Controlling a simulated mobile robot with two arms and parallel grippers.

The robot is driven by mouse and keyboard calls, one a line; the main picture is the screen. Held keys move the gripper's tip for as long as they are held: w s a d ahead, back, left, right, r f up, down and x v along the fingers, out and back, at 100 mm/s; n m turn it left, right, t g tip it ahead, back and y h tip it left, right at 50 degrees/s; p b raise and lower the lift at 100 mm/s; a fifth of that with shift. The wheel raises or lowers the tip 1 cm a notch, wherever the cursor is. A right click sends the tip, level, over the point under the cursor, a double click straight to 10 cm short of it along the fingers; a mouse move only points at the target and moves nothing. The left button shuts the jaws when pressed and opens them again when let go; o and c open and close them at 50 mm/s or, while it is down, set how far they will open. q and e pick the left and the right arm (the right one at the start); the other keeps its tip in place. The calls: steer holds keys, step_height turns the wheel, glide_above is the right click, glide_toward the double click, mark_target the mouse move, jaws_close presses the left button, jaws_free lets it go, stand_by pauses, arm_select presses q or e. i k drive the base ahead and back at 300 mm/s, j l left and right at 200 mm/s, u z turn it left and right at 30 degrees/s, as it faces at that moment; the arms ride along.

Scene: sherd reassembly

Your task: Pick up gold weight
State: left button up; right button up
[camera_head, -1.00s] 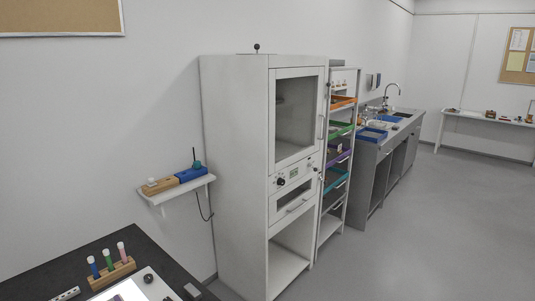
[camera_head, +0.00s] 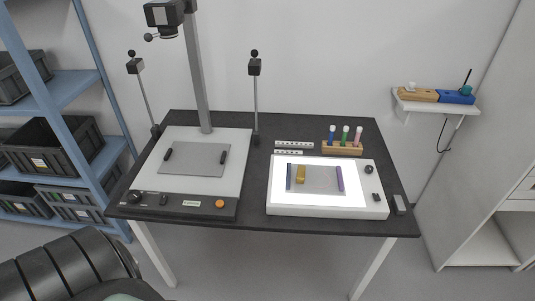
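The gold weight (camera_head: 301,174) is a small gold block. It rests on a thin grey sheet (camera_head: 320,182) on the lit white panel of a light box (camera_head: 325,211), at the right of the dark table. A dark blue bar (camera_head: 289,178) lies just left of it, along the sheet's left edge. A purple bar (camera_head: 340,179) lies along the sheet's right edge. Neither of my grippers is in view. A dark ribbed rounded shape, which I cannot identify surely, fills the bottom left corner.
A copy stand (camera_head: 233,185) with a column and camera fills the table's left half, with two lamps on stalks behind. A wooden rack (camera_head: 343,148) with colored tubes stands behind the light box. Blue shelving (camera_head: 65,98) is left; a white cabinet (camera_head: 490,160) is right.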

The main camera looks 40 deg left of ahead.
mark_target(301, 169)
steer(key=u, duration=0.9)
